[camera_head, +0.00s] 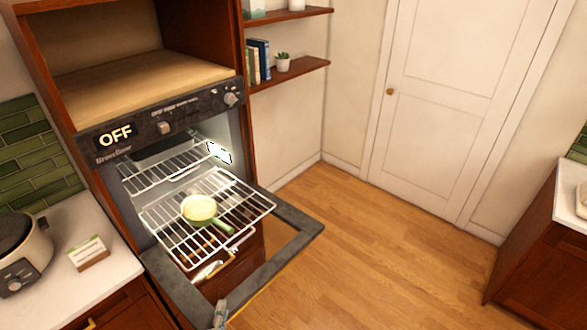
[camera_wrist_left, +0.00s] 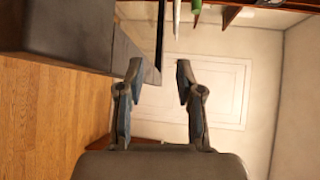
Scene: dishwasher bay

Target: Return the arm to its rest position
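My left gripper (camera_head: 220,313) shows small at the bottom of the head view, by the near corner of the lowered oven door (camera_head: 283,262). In the left wrist view my left gripper (camera_wrist_left: 158,72) has its two fingers apart with nothing between them. The oven (camera_head: 160,127) is open and its wire rack (camera_head: 165,218) is pulled out. A small green pan (camera_head: 200,208) with a pale inside sits on that rack, its handle toward the lower right. The gripper is apart from the pan. My right gripper is in neither view.
A counter (camera_head: 110,263) with a cooker (camera_head: 20,255) and a small card (camera_head: 88,253) stands at the left. Shelves (camera_head: 290,75) hang behind the oven. A white door (camera_head: 445,90) closes the back. The wooden floor (camera_head: 370,240) is clear; another counter (camera_head: 550,240) stands right.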

